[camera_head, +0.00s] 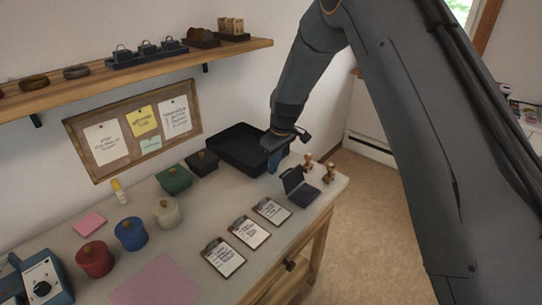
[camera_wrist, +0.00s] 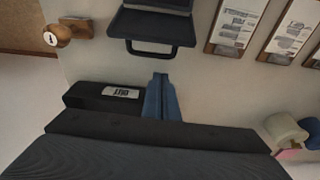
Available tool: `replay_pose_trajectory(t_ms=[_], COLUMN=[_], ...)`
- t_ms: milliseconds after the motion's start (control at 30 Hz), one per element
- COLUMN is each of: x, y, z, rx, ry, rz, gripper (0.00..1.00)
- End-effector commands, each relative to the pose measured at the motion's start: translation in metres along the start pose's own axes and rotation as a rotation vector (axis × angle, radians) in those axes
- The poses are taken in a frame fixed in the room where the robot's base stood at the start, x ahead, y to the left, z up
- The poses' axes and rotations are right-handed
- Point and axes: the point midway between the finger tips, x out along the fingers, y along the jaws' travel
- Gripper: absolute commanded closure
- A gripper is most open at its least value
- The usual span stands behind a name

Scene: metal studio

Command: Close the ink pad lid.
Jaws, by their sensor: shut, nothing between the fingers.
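The ink pad (camera_head: 303,196) is a small dark case near the right end of the table. Its lid (camera_head: 291,179) stands raised on the side toward my gripper, so the case is open. In the wrist view, the lid (camera_wrist: 150,24) is a dark panel with a loop handle at the top of the picture; the rest of the pad is cut off by the edge. My gripper (camera_head: 272,165) has blue fingers, shut and empty, just left of and behind the lid. In the wrist view the fingers (camera_wrist: 161,85) point toward the handle, apart from it.
A black tray (camera_head: 215,150) is behind my gripper. Several lidded pots, including a white pot (camera_head: 166,212), stand farther left. The table's right edge is close to the pad.

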Motion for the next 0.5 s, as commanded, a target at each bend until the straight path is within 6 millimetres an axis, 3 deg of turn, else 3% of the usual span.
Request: replay_pose_trajectory(t_ms=[200,500], x=[-0.008,-0.008], y=[-0.001,0.000], z=[0.018,0.021], rx=[0.000,0.000], ry=[-0.001,0.000], rz=[-0.001,0.000], gripper=[1.00,1.00])
